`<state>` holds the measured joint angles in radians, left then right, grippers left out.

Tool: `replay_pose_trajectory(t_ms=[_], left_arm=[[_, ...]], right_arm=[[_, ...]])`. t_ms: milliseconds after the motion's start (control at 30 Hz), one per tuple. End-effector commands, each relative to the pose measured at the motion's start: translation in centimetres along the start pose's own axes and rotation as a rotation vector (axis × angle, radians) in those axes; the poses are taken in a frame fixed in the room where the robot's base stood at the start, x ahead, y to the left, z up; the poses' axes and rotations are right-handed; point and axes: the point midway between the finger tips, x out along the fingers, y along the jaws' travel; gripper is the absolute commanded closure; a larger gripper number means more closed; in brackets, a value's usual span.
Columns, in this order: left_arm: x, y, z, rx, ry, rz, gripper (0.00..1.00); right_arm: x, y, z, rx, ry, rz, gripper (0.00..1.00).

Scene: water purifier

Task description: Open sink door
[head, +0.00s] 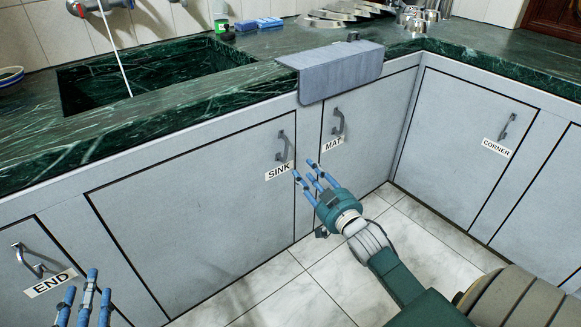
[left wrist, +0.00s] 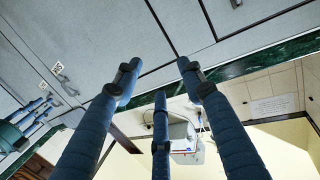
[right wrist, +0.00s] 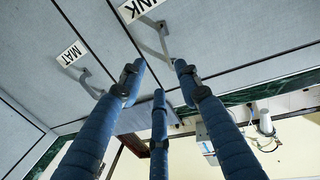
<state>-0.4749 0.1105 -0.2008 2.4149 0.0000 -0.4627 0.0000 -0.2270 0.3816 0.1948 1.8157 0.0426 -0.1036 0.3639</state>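The sink door (head: 200,205) is a wide light-grey panel, closed flush, with a "SINK" label and a grey bar handle (head: 284,147) at its upper right corner. In the right wrist view the sink handle (right wrist: 156,40) stands beyond my fingers, beside its label. My right gripper (head: 312,174) has its blue fingers spread and empty, just below and right of the sink handle, apparently not touching it. My left gripper (head: 84,305) shows at the lower left edge near the "END" handle. Its fingers (left wrist: 157,80) are spread and empty in the left wrist view.
The mat door (head: 365,150) with its own handle adjoins on the right, under a grey mat (head: 340,70) hanging over the green marble counter (head: 210,100). The corner door (head: 460,140) is further right. An end door handle (head: 35,261) is at left. The tiled floor (head: 300,290) is clear.

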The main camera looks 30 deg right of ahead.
Motion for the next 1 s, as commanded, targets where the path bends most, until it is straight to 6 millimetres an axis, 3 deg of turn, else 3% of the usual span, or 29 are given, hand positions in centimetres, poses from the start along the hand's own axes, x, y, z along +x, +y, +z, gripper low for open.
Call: replay_pose_trajectory(t_ms=[267, 467, 800, 1000], left_arm=[[-0.3, 0.3, -3.5, -0.002, 0.133, 0.007, 0.6], [-1.0, 0.8, -7.6, -0.006, 0.321, 0.017, 0.6], [-4.2, 1.5, -14.0, -0.018, 0.644, 0.034, 0.6], [-6.1, 1.7, -16.3, -0.024, 0.772, 0.04, 0.6]], right_arm=[[1.8, -0.1, -1.1, 0.001, 0.029, -0.004, 0.67], [4.5, -0.1, -1.1, 0.001, 0.028, -0.004, 0.67], [8.7, -0.1, -1.1, 0.0, 0.025, -0.004, 0.67], [10.3, -0.1, -1.2, 0.001, 0.025, -0.004, 0.67]])
